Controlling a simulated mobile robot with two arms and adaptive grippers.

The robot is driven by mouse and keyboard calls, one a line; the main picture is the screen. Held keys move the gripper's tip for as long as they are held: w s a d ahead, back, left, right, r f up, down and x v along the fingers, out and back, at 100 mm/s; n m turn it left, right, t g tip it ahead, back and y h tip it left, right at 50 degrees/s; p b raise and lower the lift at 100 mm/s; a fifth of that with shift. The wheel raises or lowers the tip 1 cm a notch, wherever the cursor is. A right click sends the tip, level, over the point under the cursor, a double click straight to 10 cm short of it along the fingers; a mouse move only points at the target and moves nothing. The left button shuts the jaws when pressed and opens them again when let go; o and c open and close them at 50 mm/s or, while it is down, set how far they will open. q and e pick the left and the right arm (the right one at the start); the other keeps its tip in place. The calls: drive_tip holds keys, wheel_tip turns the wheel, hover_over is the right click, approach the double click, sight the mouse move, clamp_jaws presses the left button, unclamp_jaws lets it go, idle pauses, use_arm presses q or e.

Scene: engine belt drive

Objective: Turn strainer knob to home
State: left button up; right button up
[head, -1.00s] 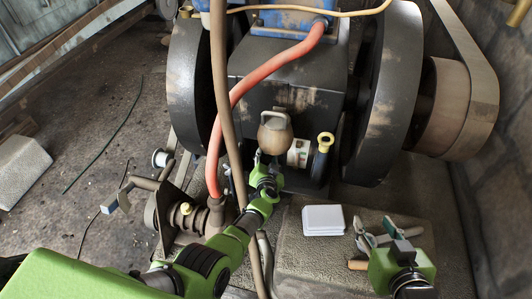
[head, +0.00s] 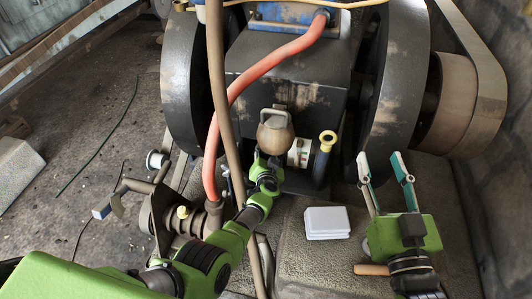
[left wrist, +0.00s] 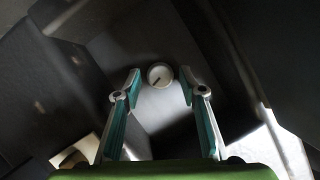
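In the left wrist view a small round pale dial or knob face (left wrist: 160,74) with a dark pointer mark sits on a dark surface. My left gripper (left wrist: 160,86) is open, with one finger on each side of this face; I cannot tell if they touch it. In the head view my left arm reaches to the engine front, and its fingers are hidden near the brown bulb-shaped part. A white cylindrical fitting (head: 298,153) shows beside it; I cannot tell if it is the same part. My right gripper (head: 384,172) is open and empty, pointing toward the engine.
A red hose (head: 265,77) and a brown pipe (head: 217,90) run close to my left arm. A yellow-topped dark tube (head: 325,155) stands right of the white fitting. A white box (head: 327,222) lies on the stone block (head: 296,262). Large flywheels flank the engine (head: 295,95).

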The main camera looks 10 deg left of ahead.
use_arm(q)
clamp_jaws()
use_arm(e)
drive_tip(key=s+d+f+g+p, duration=0.1)
drive_tip(key=f+g, duration=0.1)
drive_tip(key=f, duration=0.2)
drive_tip(key=s+d+f+g+h+p, duration=0.1)
drive_tip(key=s+f+g, duration=0.1)
drive_tip(key=f, duration=0.3)
drive_tip(key=s+d+f+g+h+p, duration=0.1)
drive_tip(key=s+f+g, duration=0.1)
drive_tip(key=f+g, duration=0.1)
drive_tip(key=shift+d+f, duration=0.1)
drive_tip(key=shift+f, duration=0.7)
drive_tip(key=shift+s+d+f+g+h, duration=0.1)
drive_tip(key=shift+s+f+g+h, duration=0.2)
drive_tip(key=shift+s+f+g, duration=0.1)
drive_tip(key=shift+w+r, duration=0.2)
use_arm(q)
drive_tip(key=n+h, duration=0.2)
drive_tip(key=n, duration=0.1)
drive_tip(key=n+h, duration=0.1)
drive_tip(key=shift+a+n+h, duration=0.25)
drive_tip(key=shift+n+h, duration=0.05)
use_arm(e)
drive_tip(key=shift+w+r, duration=0.2)
drive_tip(key=shift+t, duration=0.3)
drive_tip(key=shift+r, duration=0.1)
